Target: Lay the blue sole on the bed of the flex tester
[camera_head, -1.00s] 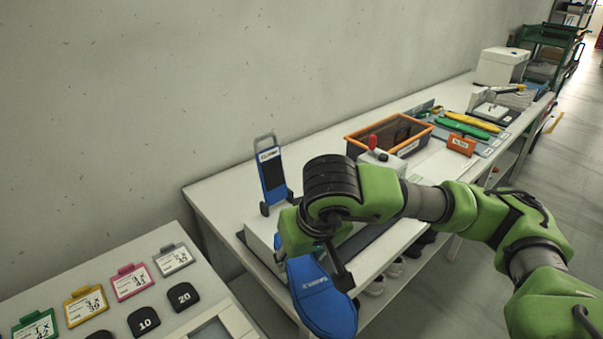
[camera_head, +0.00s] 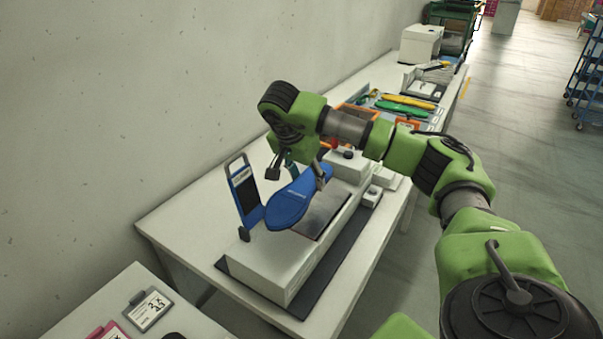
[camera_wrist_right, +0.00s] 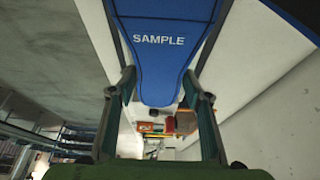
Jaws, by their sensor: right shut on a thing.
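The blue sole (camera_head: 288,206) hangs tilted from my right gripper (camera_head: 297,176). In the right wrist view the sole (camera_wrist_right: 165,50) lies between the two fingers, with "SAMPLE" printed on it. My right gripper is shut on its narrower end. The flex tester (camera_head: 278,264) is a long white machine on a dark mat, with a grey metal bed (camera_head: 327,213) on top. The sole appears above and beside the bed's left end, partly overlapping it in the picture; whether they touch cannot be told. A blue hinged guard (camera_head: 245,196) stands upright behind the sole. My left gripper is not in view.
The white bench (camera_head: 180,224) runs along the wall. Farther back are an orange-rimmed crate (camera_head: 347,108), yellow and green soles (camera_head: 405,104) and a white box (camera_head: 420,44). A panel with a tag (camera_head: 149,310) is front left. The floor at right is open.

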